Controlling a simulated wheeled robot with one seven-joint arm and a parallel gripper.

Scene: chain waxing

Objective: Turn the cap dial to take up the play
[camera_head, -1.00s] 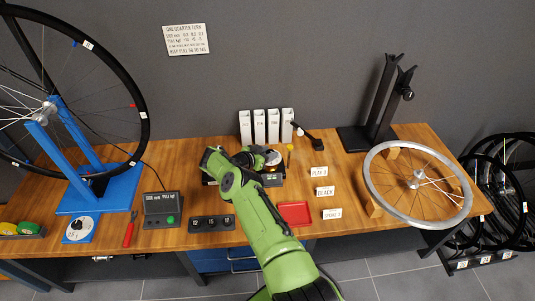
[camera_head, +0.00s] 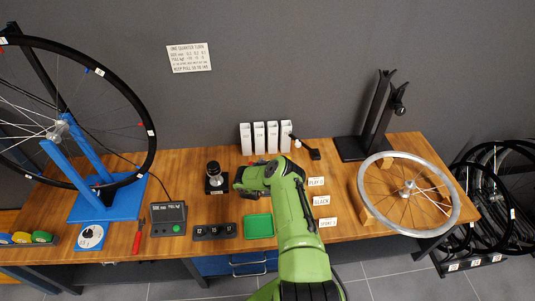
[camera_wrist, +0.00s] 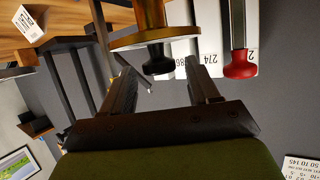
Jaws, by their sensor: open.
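My gripper (camera_wrist: 155,66) is open in the wrist view. A black knob (camera_wrist: 157,60) under a brass-coloured disc (camera_wrist: 150,37) appears between the two fingertips; I cannot tell whether it lies beyond them, and no contact shows. I cannot tell whether this is the cap dial. In the head view, a black stand with a silver and black top (camera_head: 214,178) is just left of my arm's end, and a white round dial (camera_head: 91,237) sits on a blue base at the bench's left. My fingers cannot be made out in the head view.
In the wrist view, a red-ended tool (camera_wrist: 240,63) is close right of the fingers. White upright boxes (camera_head: 259,138) stand behind my arm. A green tray (camera_head: 259,226) and a row of small black displays (camera_head: 214,232) lie in front. A silver wheel (camera_head: 372,210) is on the right.

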